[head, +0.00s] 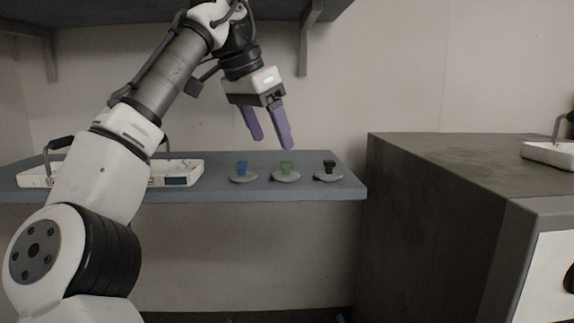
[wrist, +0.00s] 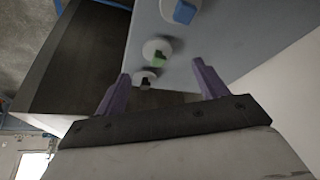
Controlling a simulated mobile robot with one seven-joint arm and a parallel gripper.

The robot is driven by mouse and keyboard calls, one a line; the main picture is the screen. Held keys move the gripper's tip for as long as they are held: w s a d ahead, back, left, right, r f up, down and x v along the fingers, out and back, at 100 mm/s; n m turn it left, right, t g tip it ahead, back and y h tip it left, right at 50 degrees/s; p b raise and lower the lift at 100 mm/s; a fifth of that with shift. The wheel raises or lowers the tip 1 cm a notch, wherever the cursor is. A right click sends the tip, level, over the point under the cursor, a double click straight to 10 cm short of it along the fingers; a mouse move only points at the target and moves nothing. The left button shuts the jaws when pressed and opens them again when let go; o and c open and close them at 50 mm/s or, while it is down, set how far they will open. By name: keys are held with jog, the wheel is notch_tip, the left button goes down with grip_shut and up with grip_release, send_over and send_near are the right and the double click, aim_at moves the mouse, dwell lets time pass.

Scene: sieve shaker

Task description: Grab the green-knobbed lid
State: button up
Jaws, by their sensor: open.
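The green-knobbed lid (head: 286,176) is a grey disc with a green knob, lying on the blue-grey shelf (head: 262,192) between two like lids. It also shows in the wrist view (wrist: 157,53), beyond the fingertips and between their lines. My gripper (head: 271,142) has purple fingers and is open and empty.
A blue-knobbed lid (head: 243,178) lies left of the green one and a black-knobbed lid (head: 328,175) right of it. A white tray device (head: 180,172) stands at the shelf's left, partly behind my arm. A large dark cabinet (head: 440,180) stands right. An upper shelf (head: 110,10) hangs above.

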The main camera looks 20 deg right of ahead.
aim_at(282, 162)
jog(key=shift+s, duration=0.2)
jog(key=shift+d+f, duration=0.25)
jog(key=shift+f, duration=0.35)
jog(key=shift+x, duration=2.9)
jog(key=shift+w, duration=0.1)
jog(key=c, duration=1.1)
jog(key=shift+o, duration=0.2)
